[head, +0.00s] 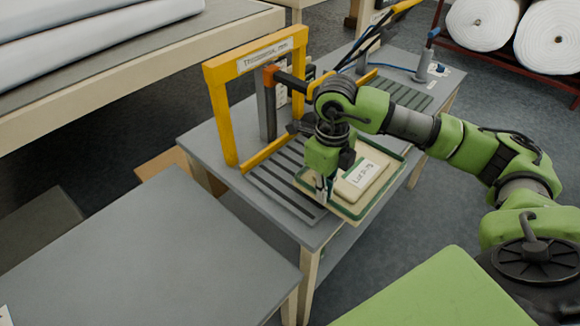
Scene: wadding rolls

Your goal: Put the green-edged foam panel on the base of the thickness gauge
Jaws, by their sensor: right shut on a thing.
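The green-edged foam panel (378,203) is cream with a green rim and a raised, labelled block on top. My right gripper (325,192) is shut on its left side, with the wrist above hiding part of that edge. The thickness gauge (227,115) is a yellow frame with a sign across its top and a dark upright inside. Its slatted grey base (283,182) lies in front of the frame. The panel is over the right part of the base and reaches past the table's front edge. I cannot tell whether it touches the base. My left gripper is out of view.
The gauge stands on a grey table (205,141). A bare grey table (140,255) is at the front left. A bench with pale rolls (90,25) is at the upper left. White rolls (550,42) lie on a red rack at the upper right. My right arm crosses the right side.

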